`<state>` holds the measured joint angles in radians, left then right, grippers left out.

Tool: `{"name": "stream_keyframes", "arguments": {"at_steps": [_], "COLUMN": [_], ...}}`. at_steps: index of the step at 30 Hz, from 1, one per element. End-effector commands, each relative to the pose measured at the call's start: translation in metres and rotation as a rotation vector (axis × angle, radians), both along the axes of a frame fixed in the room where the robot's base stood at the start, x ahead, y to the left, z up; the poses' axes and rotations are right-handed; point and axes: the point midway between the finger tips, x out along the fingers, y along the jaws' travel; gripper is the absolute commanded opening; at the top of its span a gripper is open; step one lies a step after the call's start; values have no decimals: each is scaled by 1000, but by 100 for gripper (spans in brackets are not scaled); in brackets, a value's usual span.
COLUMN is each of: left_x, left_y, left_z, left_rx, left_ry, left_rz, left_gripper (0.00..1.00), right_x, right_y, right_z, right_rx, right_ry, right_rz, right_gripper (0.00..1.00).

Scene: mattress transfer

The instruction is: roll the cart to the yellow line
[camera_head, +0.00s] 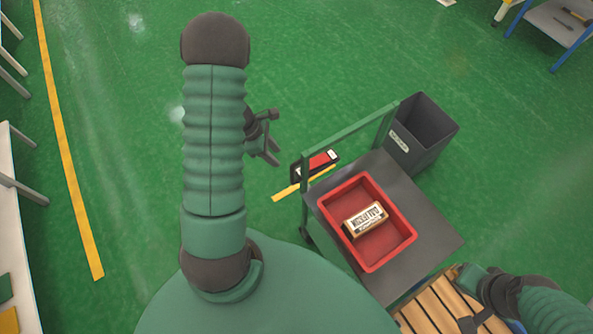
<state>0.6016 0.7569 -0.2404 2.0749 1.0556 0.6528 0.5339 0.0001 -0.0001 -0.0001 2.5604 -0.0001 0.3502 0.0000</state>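The cart (435,240) has a grey deck and a green push handle (347,134) at its upper-left end. A red bin (332,211) rests on the deck and holds a small labelled box (366,219). A short yellow line (290,190) shows beside the handle end, and a long yellow line (70,165) runs down the left floor. My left gripper (269,138) is open and empty, left of the handle and apart from it. My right gripper (474,299) is at the cart's lower-right side, over wooden slats; its fingers are unclear.
A dark grey bin (436,128) stands against the cart's upper-right side. A wooden slatted pallet (432,305) lies at the lower right. A black and red item (315,165) is by the handle. White tables edge the left; the green floor above is mostly clear.

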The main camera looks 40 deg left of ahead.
Motion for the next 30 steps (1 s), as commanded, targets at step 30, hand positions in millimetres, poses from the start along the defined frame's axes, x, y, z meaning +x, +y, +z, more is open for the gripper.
{"name": "stream_keyframes", "arguments": {"at_steps": [30], "left_x": [39], "left_y": [-45], "left_z": [-143], "left_rx": [0], "left_ry": [2], "left_rz": [-5], "left_gripper": [34], "right_x": [0], "right_y": [0], "right_z": [7], "right_rx": [0], "right_ry": [0], "right_rz": [0], "right_gripper": [0]}}
